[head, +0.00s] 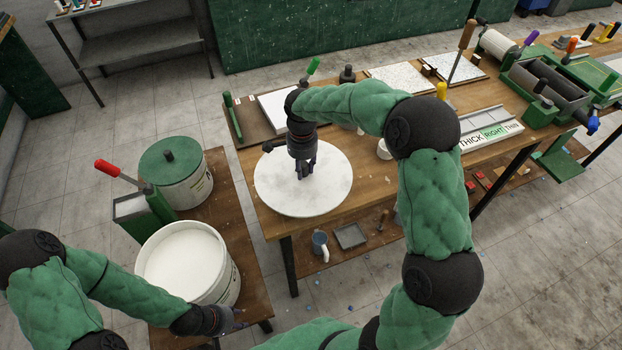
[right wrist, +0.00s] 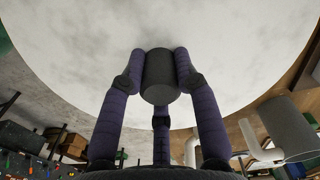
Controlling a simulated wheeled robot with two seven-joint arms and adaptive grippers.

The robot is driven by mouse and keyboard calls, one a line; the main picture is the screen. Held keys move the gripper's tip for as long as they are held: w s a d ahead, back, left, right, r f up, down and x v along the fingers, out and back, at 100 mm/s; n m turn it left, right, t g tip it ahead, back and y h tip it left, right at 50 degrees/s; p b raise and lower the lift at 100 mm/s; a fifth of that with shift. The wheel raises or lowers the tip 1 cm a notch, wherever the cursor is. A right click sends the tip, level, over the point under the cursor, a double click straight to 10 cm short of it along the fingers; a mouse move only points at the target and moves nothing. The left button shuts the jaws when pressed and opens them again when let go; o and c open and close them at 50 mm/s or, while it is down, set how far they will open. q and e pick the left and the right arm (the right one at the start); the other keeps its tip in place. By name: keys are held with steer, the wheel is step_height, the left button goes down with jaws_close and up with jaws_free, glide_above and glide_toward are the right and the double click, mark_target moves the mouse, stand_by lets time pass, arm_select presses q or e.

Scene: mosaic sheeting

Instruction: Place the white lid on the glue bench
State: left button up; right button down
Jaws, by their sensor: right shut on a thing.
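The white lid (head: 325,188) is a round, flat white disc at the near left corner of the wooden glue bench (head: 262,222). I cannot tell whether it touches the bench top or hangs just above it. My right gripper (head: 305,172) comes down over the lid's middle. In the right wrist view its purple fingers are shut around the lid's dark grey knob (right wrist: 160,78), and the pale lid surface (right wrist: 90,45) fills the top. My left gripper (head: 235,317) is low beside the open white bucket (head: 215,265); its fingers are too small and dark to read.
A green-lidded bucket (head: 178,172) stands behind the open bucket on a low wooden stand. A board with a white sheet (head: 278,108) lies just behind the lid. A white cup (head: 385,149) is to its right. Rollers, trays and tools crowd the bench's right end.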

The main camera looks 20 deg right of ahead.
mark_target(311, 177)
steer(key=shift+s+d+f, duration=0.15)
steer(key=shift+d+f, duration=0.85)
steer(key=shift+f, duration=0.15)
steer(key=f, duration=0.2)
steer(key=f+b, duration=0.1)
steer(key=shift+d+f, duration=0.25)
steer(key=shift+f, duration=0.1)
steer(key=shift+r, duration=0.1)
steer(key=c, duration=0.9)
jaws_free()
steer(key=shift+s, duration=0.1)
steer(key=shift+r, duration=0.1)
step_height(311, 177, up, 12)
steer(key=shift+f+p, duration=0.15)
steer(key=shift+p, duration=0.9)
